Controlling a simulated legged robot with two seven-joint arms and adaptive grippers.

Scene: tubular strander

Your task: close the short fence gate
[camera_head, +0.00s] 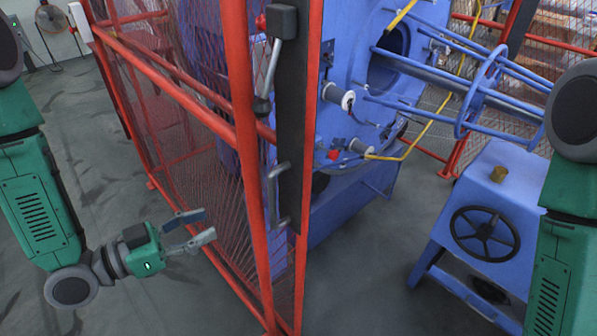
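The fence gate is a red-framed wire mesh panel (243,110) in the middle of the view. A dark upright plate (290,120) runs along its right edge. The plate carries a grey lever latch (271,65) at the top and a grey pull handle (277,190) lower down. Open space and the blue machine show to the right of this edge. My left gripper (209,224) is open and empty, left of the handle and in front of the mesh, its fingers pointing right. I see no contact with the gate. My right gripper is out of view.
The blue strander machine (350,110) stands behind the gate, with blue rods and a yellow hose (425,130). A blue stand with a black handwheel (484,232) is at the right. Grey floor (370,285) is clear at the front. A fan (48,18) stands far left.

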